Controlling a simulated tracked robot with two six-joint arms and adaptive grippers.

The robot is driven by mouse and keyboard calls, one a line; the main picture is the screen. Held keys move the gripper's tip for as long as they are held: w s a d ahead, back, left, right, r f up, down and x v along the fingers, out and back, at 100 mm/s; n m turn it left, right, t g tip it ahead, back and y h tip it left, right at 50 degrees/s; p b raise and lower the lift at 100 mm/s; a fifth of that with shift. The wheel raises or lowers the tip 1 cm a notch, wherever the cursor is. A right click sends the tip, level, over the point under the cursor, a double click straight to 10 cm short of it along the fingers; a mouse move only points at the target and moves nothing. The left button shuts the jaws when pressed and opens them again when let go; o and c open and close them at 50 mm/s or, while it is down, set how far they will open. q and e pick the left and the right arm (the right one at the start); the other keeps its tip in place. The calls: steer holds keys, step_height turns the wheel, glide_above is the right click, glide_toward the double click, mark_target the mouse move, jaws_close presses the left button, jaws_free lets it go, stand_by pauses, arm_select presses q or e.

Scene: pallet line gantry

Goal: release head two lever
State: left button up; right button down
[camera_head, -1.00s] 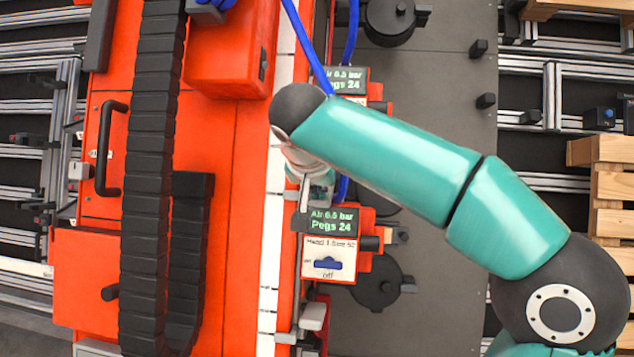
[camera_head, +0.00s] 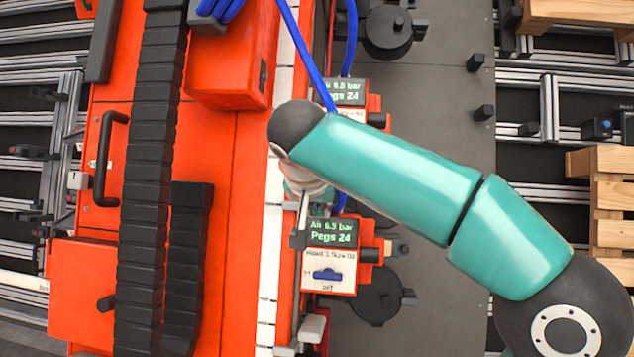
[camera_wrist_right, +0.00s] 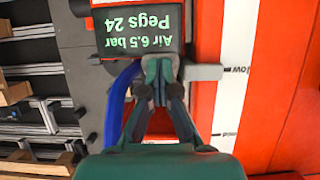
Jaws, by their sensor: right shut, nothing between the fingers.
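A red head unit (camera_head: 340,280) carries a dark display (camera_head: 332,233) reading "Air 6.5 bar, Pegs 24" and a white plate with a blue on/off knob (camera_head: 328,274). The plate's head number is too blurred to be sure of. In the right wrist view the display (camera_wrist_right: 137,30) is upside down, with a grey lever-like bar (camera_wrist_right: 204,72) beside it. My right gripper (camera_wrist_right: 161,72) is shut and empty, its fingertips at the display's edge and next to the bar; contact is unclear. In the head view my right arm partly hides this gripper (camera_head: 301,228). My left gripper is out of view.
A second head unit with a similar display (camera_head: 344,93) stands behind, partly covered by my arm. Blue hoses (camera_head: 306,54) run down close to my wrist. A red gantry with a black cable chain (camera_head: 148,200) fills the left. Wooden pallets (camera_head: 612,195) stand at right.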

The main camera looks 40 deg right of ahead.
steer(key=p+v, duration=0.3)
steer(key=v, duration=1)
steer(key=shift+w+d+r, duration=0.2)
steer(key=shift+d+r, duration=0.05)
